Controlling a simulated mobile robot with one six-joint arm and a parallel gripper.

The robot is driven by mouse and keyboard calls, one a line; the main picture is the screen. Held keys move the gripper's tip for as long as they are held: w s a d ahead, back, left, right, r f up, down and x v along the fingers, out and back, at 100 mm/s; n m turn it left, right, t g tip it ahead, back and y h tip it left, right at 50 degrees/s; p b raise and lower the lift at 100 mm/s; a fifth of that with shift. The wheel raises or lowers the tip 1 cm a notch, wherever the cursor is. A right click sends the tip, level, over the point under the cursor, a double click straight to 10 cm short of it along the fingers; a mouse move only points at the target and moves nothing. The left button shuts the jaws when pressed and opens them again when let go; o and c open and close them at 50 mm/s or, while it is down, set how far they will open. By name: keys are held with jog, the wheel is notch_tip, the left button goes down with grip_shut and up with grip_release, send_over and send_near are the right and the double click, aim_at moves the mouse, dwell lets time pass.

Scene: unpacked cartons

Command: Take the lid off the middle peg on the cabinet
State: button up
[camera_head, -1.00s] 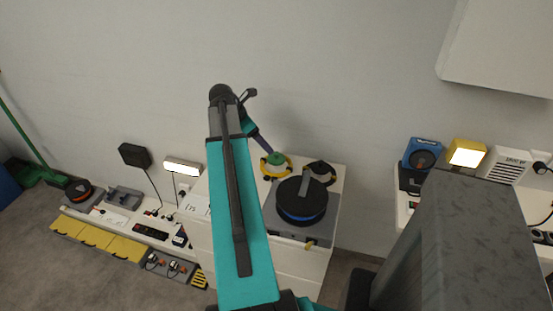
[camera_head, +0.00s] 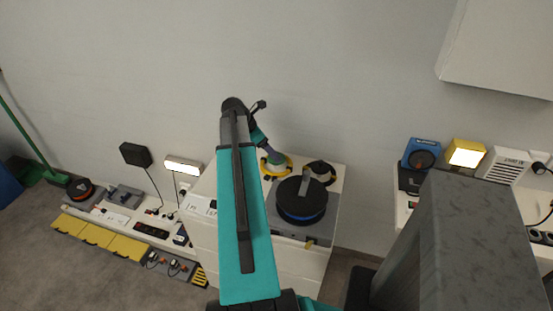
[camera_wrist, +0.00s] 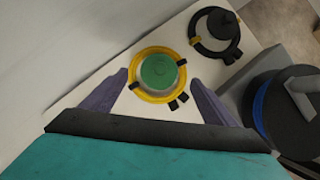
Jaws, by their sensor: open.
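On the white cabinet (camera_head: 318,262), a green round piece (camera_wrist: 159,72) sits inside a yellow ring-shaped holder (camera_wrist: 137,90); the holder also shows in the head view (camera_head: 284,173). No bare peg or row of pegs can be made out, so I cannot tell which piece is the lid. My gripper (camera_wrist: 158,80) is open, its purple fingers either side of the green piece in the wrist view, apart from it as far as I can see. In the head view my gripper (camera_head: 270,150) is just above the green piece and partly hides it.
A black ring holder with a dark knobbed piece (camera_wrist: 222,24) stands beside the yellow one. A black round pan-like thing (camera_head: 301,200) with a blue band sits on a grey unit (camera_head: 285,231). The wall is close behind. Lamps and power strips stand on a low shelf at left.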

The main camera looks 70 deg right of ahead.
jog(key=shift+d+f, duration=0.1)
jog(key=shift+p+x, duration=0.65)
jog(key=shift+x, duration=1.85)
jog(key=c, duration=1.1)
